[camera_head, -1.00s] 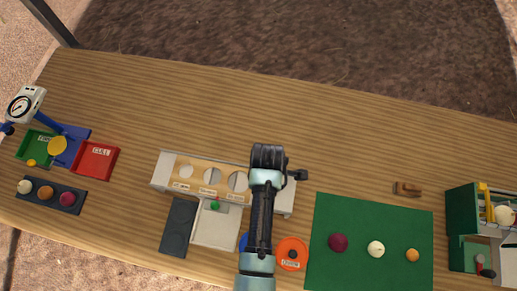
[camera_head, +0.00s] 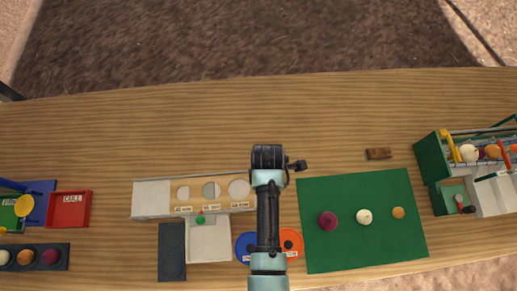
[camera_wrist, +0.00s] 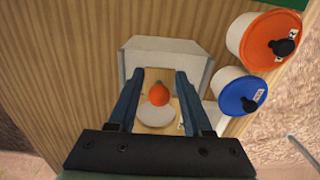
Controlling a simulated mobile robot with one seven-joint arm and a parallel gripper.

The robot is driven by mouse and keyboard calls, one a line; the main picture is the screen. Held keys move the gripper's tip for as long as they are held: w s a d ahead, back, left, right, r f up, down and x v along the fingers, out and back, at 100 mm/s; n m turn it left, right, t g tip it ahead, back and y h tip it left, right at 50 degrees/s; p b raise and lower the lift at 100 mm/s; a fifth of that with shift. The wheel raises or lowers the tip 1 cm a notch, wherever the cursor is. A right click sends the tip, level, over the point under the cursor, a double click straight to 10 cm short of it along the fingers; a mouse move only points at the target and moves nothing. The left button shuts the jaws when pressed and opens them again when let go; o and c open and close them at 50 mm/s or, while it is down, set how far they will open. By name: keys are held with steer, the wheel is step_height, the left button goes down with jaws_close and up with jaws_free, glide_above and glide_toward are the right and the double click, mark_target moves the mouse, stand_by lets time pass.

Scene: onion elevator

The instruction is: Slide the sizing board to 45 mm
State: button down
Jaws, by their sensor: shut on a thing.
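The sizing board (camera_head: 197,193) is a tan strip with several round holes and small labels, lying in a long pale housing (camera_head: 150,199). A bare stretch of housing shows left of it; my arm hides its right end in the head view.
A dark pad (camera_head: 172,251) lies left of the chute. Blue (camera_head: 246,246) and orange (camera_head: 291,243) lidded tubs stand close to the right, beside a green mat (camera_head: 355,240) with several onions. A red tray (camera_head: 69,209) is at left. The table behind the housing is clear.

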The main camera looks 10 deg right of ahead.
steer(key=shift+s+d, duration=0.15)
steer(key=shift+d, duration=2.55)
steer(key=shift+c, duration=1.2)
jaws_free()
steer(key=shift+r, duration=0.1)
step_height(320, 180, up, 6)
steer(key=p, duration=0.5)
steer(key=shift+p, duration=0.4)
